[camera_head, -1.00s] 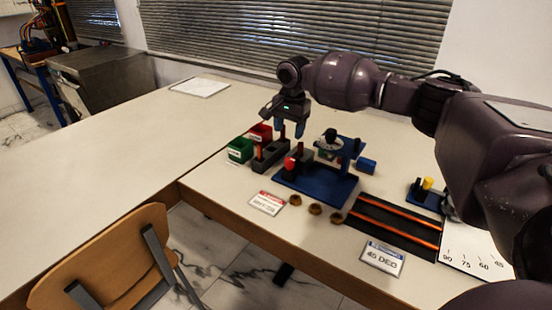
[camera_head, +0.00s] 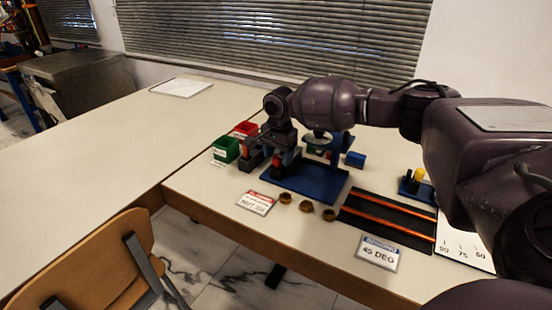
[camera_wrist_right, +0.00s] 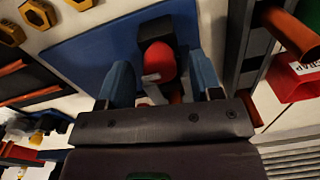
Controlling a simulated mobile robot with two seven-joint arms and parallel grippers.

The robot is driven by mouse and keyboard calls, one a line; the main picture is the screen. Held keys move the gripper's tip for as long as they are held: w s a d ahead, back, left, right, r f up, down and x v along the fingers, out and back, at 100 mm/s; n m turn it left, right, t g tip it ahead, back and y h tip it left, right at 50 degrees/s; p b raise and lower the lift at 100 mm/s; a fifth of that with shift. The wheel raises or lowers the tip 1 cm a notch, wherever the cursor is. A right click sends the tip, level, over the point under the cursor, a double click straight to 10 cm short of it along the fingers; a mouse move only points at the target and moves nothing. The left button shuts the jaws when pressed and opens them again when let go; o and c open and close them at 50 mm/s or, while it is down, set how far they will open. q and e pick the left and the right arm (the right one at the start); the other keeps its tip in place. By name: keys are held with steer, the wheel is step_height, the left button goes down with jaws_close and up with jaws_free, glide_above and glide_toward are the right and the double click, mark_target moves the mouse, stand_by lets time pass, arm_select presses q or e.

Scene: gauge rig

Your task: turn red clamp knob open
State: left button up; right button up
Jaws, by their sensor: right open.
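The red clamp knob (camera_wrist_right: 160,60) shows in the right wrist view, with a grey piece at its lower edge. It sits by a black block on the blue base plate (camera_head: 318,183). My right gripper (camera_wrist_right: 161,78) is open, with one blue finger on each side of the knob. I cannot tell whether either finger touches it. In the head view my right gripper (camera_head: 287,158) is down at the left end of the blue plate and mostly hides the knob. My left gripper is not in view.
A green bin (camera_head: 225,149) and a red bin (camera_head: 244,129) stand left of the rig. Several brass nuts (camera_head: 306,207) lie in front. A dark mat with orange rods (camera_head: 388,229) lies to the right, with a 45 DEG sign (camera_head: 379,252).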

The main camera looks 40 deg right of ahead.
steer(key=shift+f, duration=0.4)
